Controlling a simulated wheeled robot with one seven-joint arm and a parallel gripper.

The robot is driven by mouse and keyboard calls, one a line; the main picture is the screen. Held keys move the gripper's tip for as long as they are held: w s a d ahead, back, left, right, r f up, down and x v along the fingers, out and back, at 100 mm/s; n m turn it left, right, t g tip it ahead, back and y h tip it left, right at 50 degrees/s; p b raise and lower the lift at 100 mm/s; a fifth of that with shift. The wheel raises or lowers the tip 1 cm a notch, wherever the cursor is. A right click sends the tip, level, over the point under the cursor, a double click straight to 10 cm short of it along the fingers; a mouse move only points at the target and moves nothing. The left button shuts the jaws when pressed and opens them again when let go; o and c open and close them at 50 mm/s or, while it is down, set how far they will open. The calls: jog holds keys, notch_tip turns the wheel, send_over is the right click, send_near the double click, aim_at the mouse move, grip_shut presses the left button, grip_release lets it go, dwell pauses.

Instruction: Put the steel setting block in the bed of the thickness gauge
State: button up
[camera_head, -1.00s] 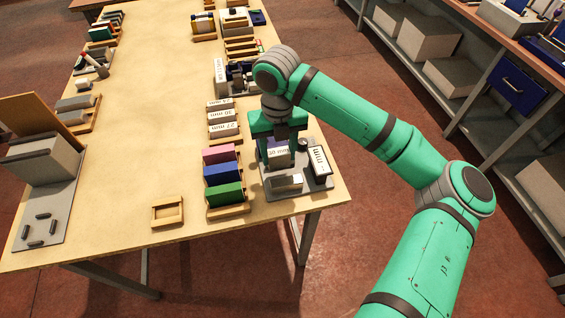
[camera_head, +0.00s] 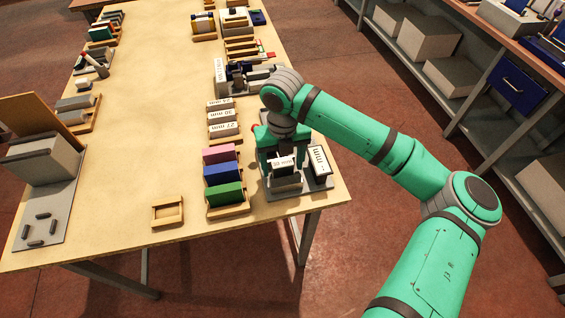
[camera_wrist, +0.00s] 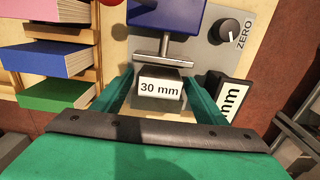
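The steel setting block (camera_wrist: 160,87), labelled 30 mm, sits between the two green fingers of my gripper (camera_wrist: 160,80) in the wrist view. The fingers meet its sides at their tips. The block also shows in the head view (camera_head: 284,163), low over the thickness gauge. The gauge (camera_wrist: 205,50) has a grey base, a blue head and a T-shaped steel foot (camera_wrist: 163,58), just beyond the block. My gripper hides much of the gauge in the head view, and I cannot tell whether the block touches the bed.
A rack with pink, blue and green blocks (camera_head: 224,172) stands left of the gauge. Labelled blocks (camera_head: 222,116) lie behind that rack. A block marked mm (camera_head: 318,161) is at the gauge's right. A small empty wooden tray (camera_head: 168,224) is at the front; the table's middle is clear.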

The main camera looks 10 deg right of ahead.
aim_at(282, 163)
notch_tip(282, 163, up, 12)
jog(key=shift+r, duration=0.2)
dwell(0.6)
dwell(0.4)
